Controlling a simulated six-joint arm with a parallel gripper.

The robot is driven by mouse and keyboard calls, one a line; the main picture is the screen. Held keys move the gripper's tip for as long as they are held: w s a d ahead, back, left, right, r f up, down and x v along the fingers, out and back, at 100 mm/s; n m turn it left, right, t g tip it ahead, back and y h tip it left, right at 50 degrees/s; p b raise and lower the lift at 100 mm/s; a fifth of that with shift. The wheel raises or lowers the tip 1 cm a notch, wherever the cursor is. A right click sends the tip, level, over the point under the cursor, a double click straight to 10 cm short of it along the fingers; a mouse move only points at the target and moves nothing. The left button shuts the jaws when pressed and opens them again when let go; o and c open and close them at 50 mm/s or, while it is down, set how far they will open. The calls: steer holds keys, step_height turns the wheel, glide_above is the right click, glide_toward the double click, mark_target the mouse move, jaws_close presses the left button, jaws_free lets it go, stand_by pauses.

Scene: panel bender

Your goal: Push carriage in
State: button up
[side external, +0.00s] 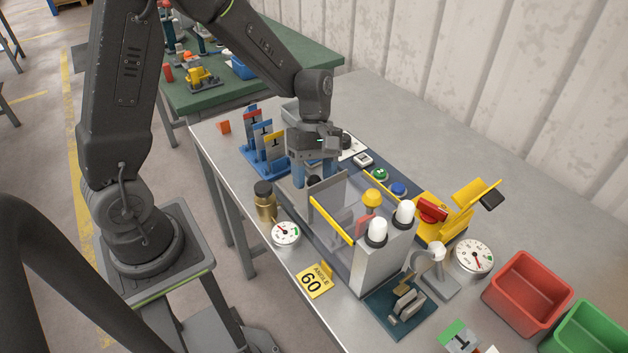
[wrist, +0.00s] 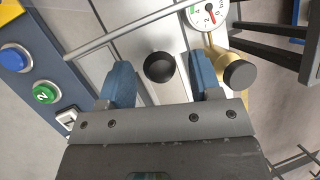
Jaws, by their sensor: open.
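The panel bender (side external: 380,264) stands on the grey bench, with a grey upright plate (side external: 332,192) and a yellow bar (side external: 332,221) at its near side. A round black knob, apparently the carriage's handle, shows in the wrist view (wrist: 160,67) on a pale metal surface. My gripper (side external: 312,178) is over the machine's far end, pointing down. Its blue fingers are open, and in the wrist view the gripper (wrist: 159,62) has the knob between its fingertips, with gaps on both sides. How high the fingertips are relative to the knob is hard to tell. The carriage body is largely hidden.
A brass cylinder with a black cap (side external: 264,201) and a gauge (side external: 285,233) stand close on the near side. Green (side external: 380,175) and blue (side external: 398,188) buttons lie on the far side. A blue numbered rack (side external: 264,155) is behind. White-capped posts (side external: 377,232) rise at the front.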

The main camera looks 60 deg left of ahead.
steer(key=shift+x, duration=0.75)
steer(key=shift+c, duration=0.4)
jaws_close()
steer(key=shift+d, duration=0.1)
